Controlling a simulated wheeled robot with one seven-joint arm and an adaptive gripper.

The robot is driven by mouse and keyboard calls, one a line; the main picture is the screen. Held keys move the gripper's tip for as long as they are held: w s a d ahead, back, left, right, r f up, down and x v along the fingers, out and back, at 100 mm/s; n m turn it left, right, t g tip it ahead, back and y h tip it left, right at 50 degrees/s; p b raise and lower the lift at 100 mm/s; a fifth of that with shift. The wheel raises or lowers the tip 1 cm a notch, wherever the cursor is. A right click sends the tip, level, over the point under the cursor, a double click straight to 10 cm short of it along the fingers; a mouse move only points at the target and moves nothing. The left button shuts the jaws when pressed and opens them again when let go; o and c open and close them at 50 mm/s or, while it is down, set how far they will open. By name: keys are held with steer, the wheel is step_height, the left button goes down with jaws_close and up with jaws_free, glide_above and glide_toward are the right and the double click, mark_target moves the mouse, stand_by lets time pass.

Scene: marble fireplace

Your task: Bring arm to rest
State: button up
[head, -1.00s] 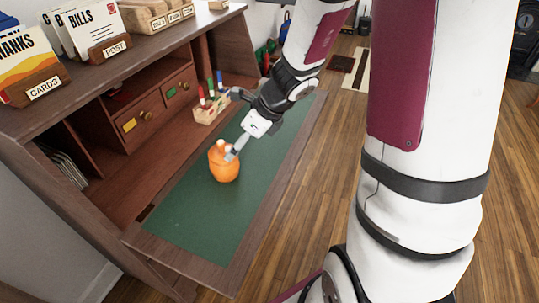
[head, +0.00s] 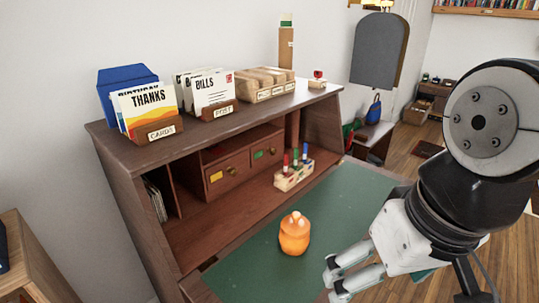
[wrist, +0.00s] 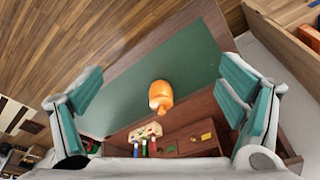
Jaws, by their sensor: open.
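My gripper (head: 335,278) is in the lower right of the head view, above the near right part of the desk's green writing surface (head: 345,205). Its fingers are apart and nothing is between them. In the wrist view my gripper (wrist: 165,105) shows its two teal-padded fingers spread wide. The jar also shows in the wrist view (wrist: 160,93), well beyond the fingertips.
A rack of coloured markers (head: 294,174) stands at the back of the writing surface. Card holders (head: 165,131) and a wooden sorter (head: 265,88) stand on the desk's top shelf. A small wooden cabinet (head: 30,262) is at the lower left. Open wooden floor lies right of the desk.

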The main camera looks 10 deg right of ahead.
steer(key=shift+s+d+n, duration=0.3)
steer(key=shift+s, duration=0.05)
steer(key=shift+r, duration=0.2)
